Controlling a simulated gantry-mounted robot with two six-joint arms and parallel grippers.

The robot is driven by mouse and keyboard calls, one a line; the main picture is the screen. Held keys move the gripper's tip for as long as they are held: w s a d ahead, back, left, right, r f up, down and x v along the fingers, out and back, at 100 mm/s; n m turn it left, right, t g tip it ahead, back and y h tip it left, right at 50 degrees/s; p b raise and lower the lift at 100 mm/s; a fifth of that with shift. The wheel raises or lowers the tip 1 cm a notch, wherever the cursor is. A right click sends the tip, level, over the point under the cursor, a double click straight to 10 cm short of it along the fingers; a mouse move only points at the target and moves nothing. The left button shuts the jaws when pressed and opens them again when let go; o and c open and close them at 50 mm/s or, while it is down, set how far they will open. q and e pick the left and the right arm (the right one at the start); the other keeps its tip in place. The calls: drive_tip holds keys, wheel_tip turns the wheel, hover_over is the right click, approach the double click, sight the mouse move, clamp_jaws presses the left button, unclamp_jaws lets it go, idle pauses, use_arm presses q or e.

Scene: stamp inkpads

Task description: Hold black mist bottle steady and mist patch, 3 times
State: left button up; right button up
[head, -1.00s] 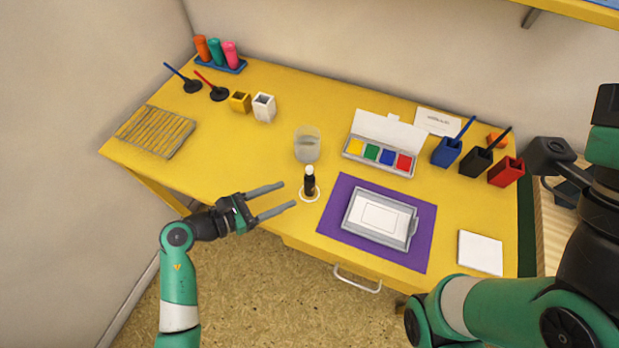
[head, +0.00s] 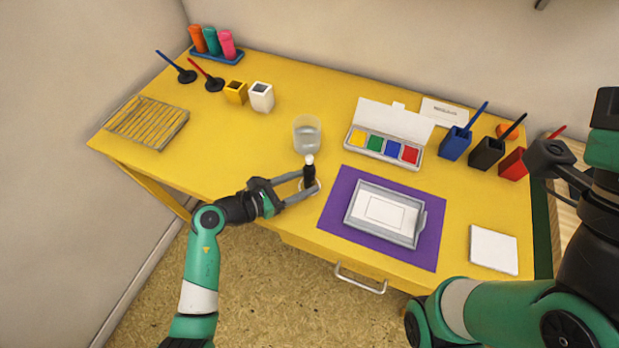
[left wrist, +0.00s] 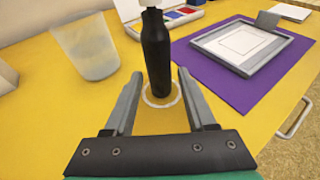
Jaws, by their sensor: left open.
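The black mist bottle (head: 309,173) with a white top stands upright on a white ring mark (head: 317,187) near the table's front edge. My left gripper (head: 311,184) is open, with its fingers reaching to either side of the bottle. In the left wrist view the bottle (left wrist: 156,52) stands between and just beyond the fingertips (left wrist: 158,84), with a gap on each side. The patch, a white sheet with a drawn rectangle (head: 386,212), lies in a grey tray (head: 350,222) on a purple mat (head: 334,216). My right gripper (head: 552,158) shows only in part at the right edge.
A clear cup (head: 307,134) stands just behind the bottle. An open paint box (head: 350,146) is at the back middle. Blue (head: 455,143), black (head: 486,153) and red (head: 513,164) holders stand at the right. A white pad (head: 493,249) lies front right.

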use_arm(q)
drive_tip(key=shift+w+d+f, duration=0.15)
drive_tip(key=shift+w+d, duration=0.2)
drive_tip(key=shift+d, duration=0.1)
use_arm(e)
drive_tip(key=shift+f, duration=0.35)
use_arm(q)
drive_tip(key=c, duration=0.7)
drive_tip(key=shift+c, duration=0.8)
use_arm(e)
drive_tip(key=shift+c, duration=0.4)
clamp_jaws()
